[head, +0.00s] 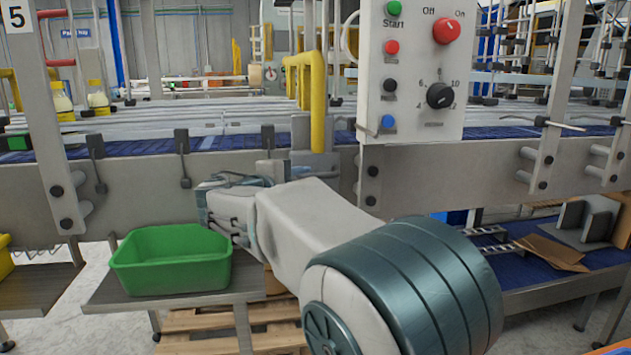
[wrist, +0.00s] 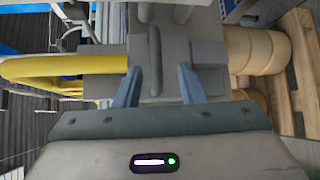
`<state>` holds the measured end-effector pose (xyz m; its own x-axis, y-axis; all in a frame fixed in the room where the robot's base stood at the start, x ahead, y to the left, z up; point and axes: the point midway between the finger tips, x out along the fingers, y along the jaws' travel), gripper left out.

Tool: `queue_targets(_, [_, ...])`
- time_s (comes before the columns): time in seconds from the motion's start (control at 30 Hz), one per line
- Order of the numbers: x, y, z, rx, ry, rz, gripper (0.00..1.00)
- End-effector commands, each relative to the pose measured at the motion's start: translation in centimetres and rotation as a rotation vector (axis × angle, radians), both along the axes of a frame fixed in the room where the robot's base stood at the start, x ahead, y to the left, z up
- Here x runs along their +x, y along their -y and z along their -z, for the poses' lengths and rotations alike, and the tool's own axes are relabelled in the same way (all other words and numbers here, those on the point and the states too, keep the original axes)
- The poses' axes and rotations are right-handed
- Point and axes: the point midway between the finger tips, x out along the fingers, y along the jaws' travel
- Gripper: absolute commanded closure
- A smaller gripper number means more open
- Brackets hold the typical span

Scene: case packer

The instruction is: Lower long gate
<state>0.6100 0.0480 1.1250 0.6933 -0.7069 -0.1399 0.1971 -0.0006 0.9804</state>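A yellow tubular gate (head: 319,105) stands raised at the conveyor's front edge, left of the control panel. Its lower end meets a grey bracket (head: 318,166). In the wrist view the yellow tube (wrist: 65,66) comes in from the left and ends at a grey block (wrist: 168,50). A narrow grey bar (wrist: 155,60) stands out on this block. My gripper (wrist: 158,80) has its two blue-grey fingers apart, one on each side of the bar. I cannot tell whether they touch it. In the head view my gripper (head: 232,184) is by the conveyor's front, its fingertips unclear.
The control panel (head: 415,70) with buttons and knobs hangs right of the gate. A green bin (head: 172,262) sits on a low shelf at left. Wooden pallets (head: 215,330) lie beneath. Steel posts (head: 38,120) flank the conveyor (head: 140,183). Flattened cardboard (head: 550,252) lies at lower right.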

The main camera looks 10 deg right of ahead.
Motion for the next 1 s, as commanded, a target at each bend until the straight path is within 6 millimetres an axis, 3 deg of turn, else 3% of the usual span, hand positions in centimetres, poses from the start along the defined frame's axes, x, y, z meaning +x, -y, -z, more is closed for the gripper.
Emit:
queue_targets(0.1, [-1.9,-2.0,-0.3,0.0,-0.001,-0.004,0.64])
queue_targets(0.3, [-3.9,-4.0,-0.8,0.001,-0.001,0.0,0.64])
queue_targets(0.73, [-4.6,-4.7,-0.8,0.0,-0.002,0.001,0.64])
queue_targets(0.87, [-5.0,-3.6,-0.7,0.029,-0.025,0.015,0.64])
queue_targets(1.0, [-7.2,0.5,0.9,0.171,-0.122,0.076,0.64])
